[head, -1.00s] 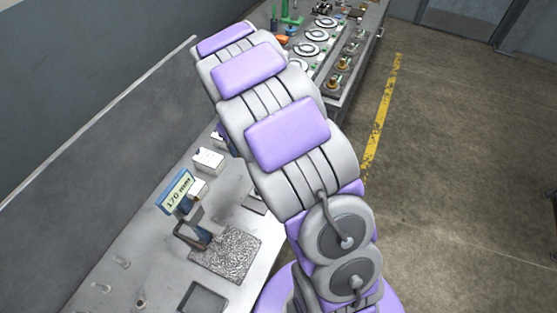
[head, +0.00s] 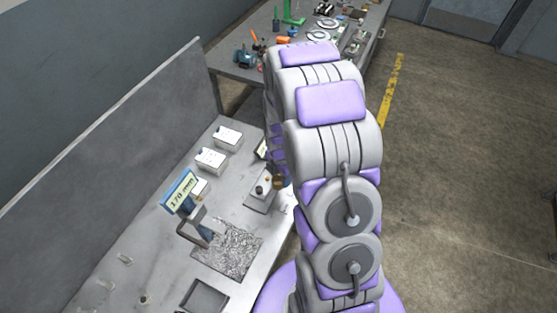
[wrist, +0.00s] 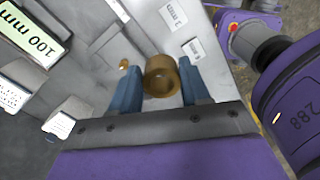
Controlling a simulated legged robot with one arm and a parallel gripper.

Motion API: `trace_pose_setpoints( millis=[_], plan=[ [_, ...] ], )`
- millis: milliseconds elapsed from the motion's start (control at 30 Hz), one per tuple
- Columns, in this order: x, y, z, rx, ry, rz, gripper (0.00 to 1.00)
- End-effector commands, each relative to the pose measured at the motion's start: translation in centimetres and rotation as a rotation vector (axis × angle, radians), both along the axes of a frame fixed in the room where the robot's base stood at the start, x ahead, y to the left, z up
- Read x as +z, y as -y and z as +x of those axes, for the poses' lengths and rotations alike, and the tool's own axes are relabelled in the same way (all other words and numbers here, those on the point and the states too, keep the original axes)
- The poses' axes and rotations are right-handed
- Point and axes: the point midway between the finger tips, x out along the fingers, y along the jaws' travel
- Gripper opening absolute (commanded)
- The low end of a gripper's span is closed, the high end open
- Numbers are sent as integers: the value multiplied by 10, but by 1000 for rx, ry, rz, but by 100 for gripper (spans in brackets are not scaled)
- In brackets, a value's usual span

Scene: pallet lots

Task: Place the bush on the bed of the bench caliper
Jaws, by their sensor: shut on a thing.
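The bush (wrist: 161,76) is a brass-coloured hollow cylinder. In the wrist view it sits between the blue fingers of my gripper (wrist: 159,92), which is shut on it. In the head view a small brass patch, likely the bush (head: 279,182), shows at the left edge of my arm; the gripper is mostly hidden there. Below the bush is a grey metal surface. A display reading 100 mm (wrist: 32,30) is at the upper left of the wrist view. A small device on a plate (head: 262,189) stands close to the bush in the head view. I cannot tell for sure which part is the caliper bed.
A stand with a 170 mm display (head: 180,192) is beside a speckled plate (head: 229,250). White boxes (head: 217,160) stand farther back on the bench. A dark tray (head: 204,297) is at the front. Another table (head: 235,68) with many parts is behind.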

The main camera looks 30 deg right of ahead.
Motion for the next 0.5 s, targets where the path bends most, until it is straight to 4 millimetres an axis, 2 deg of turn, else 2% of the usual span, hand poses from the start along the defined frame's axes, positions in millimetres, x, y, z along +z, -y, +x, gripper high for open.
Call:
trace_pose_setpoints(
  millis=[167,267,367,500],
  plan=[
    [-6,2,-6,127,5,8,9],
    [-8,4,-3,153,6,8,9],
    [-11,10,8,158,4,8,9],
    [-13,22,34,155,8,6,9]
  ],
)
